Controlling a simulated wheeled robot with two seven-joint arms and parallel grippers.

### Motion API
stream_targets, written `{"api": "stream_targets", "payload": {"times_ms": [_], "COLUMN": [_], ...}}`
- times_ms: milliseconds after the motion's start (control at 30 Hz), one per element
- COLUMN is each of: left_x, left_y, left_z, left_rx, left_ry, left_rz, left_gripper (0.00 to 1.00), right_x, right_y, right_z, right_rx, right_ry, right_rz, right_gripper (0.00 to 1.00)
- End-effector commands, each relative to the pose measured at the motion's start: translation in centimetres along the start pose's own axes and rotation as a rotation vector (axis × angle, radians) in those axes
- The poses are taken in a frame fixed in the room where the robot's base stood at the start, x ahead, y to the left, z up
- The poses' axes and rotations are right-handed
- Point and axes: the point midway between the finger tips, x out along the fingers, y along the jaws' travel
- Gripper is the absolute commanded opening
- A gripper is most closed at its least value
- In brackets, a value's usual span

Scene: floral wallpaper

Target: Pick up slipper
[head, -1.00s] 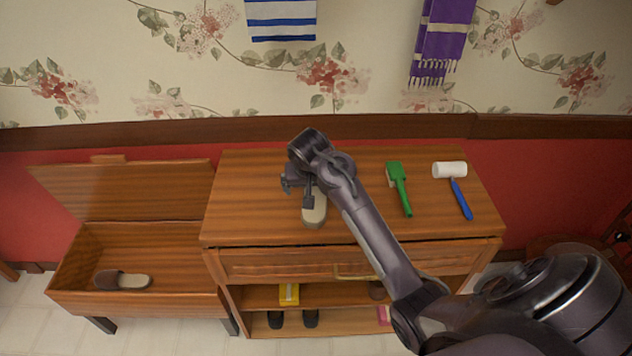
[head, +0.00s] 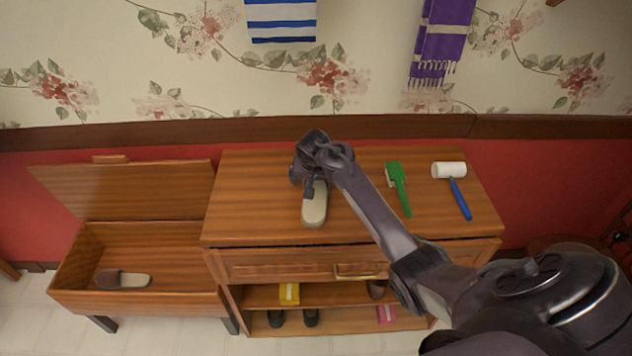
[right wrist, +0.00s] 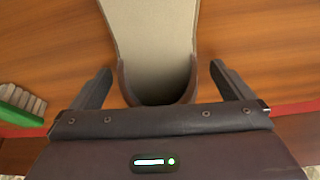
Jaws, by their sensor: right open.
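A slipper with a pale sole (head: 314,208) lies on the top of the wooden cabinet (head: 250,190). In the right wrist view its pale insole (right wrist: 153,40) and dark toe part fill the middle. My right gripper (head: 308,187) is over the slipper's far end and hides part of it in the head view. In the right wrist view the right gripper (right wrist: 160,85) is open, with one finger on each side of the slipper and a gap to each. A second slipper (head: 123,280) lies in the open wooden box at the left. My left gripper is not in view.
The box's raised lid (head: 130,190) stands left of the cabinet. Shelves below hold dark shoes (head: 311,318) and a yellow item (head: 289,294).

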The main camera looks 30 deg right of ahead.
Motion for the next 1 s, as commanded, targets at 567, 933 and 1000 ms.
{"api": "stream_targets", "payload": {"times_ms": [567,933,1000], "left_x": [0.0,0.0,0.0], "left_y": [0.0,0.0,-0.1], "left_z": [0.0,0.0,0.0], "left_rx": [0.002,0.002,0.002], "left_ry": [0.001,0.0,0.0], "left_rz": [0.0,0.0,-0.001], "left_gripper": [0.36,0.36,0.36], "right_x": [-0.1,-1.1,-2.0], "right_y": [0.0,-0.1,-0.2], "right_z": [0.0,-0.5,-0.9], "right_rx": [0.0,0.001,0.001], "right_ry": [0.0,0.002,0.003], "right_rz": [-0.001,-0.002,-0.004], "right_gripper": [0.5,0.5,0.5]}}
